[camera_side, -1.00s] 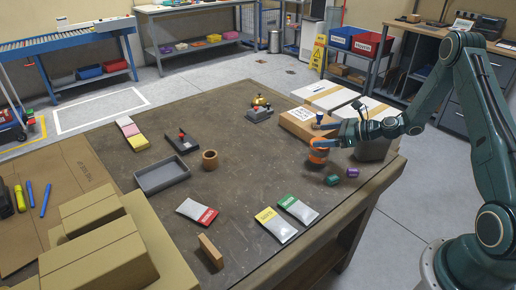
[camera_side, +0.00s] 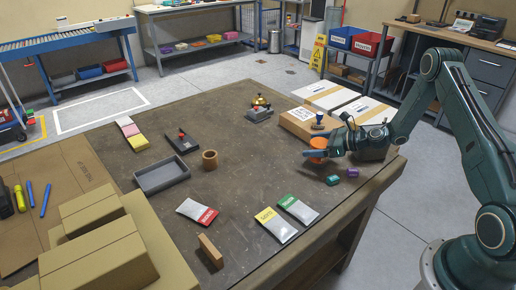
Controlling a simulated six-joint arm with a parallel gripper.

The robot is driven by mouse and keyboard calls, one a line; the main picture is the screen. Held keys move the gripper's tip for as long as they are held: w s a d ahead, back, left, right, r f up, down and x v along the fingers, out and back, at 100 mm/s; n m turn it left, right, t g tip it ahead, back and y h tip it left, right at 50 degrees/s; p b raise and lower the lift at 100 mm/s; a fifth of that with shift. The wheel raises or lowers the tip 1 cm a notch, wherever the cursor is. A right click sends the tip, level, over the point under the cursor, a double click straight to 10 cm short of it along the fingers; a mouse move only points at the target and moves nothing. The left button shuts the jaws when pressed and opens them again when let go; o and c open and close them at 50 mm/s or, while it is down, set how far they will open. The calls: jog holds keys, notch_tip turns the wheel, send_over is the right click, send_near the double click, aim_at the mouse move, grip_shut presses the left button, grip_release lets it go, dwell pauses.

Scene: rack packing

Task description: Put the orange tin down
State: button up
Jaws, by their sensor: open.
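The orange tin (camera_side: 318,143) is at the right part of the brown table, just in front of the cardboard box. It looks upright and seems to rest on the tabletop, though its base is partly hidden by a finger. My gripper (camera_side: 319,147) reaches in from the right, low and nearly level. Its jaws are open with the tin between or right beside the fingers. Whether a finger touches the tin I cannot tell.
A cardboard box (camera_side: 297,124) with a dark blue-topped stamp (camera_side: 318,121) stands close behind. Green (camera_side: 333,180) and purple (camera_side: 352,173) small blocks lie in front. Packets (camera_side: 299,209), a grey tray (camera_side: 162,175) and a brown ring (camera_side: 210,160) lie leftward. The table's middle is clear.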

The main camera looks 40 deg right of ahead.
dwell(0.3)
jog(key=c, duration=1.5)
jog(key=shift+r, duration=0.2)
notch_tip(320, 180, up, 20)
jog(key=shift+f, duration=0.15)
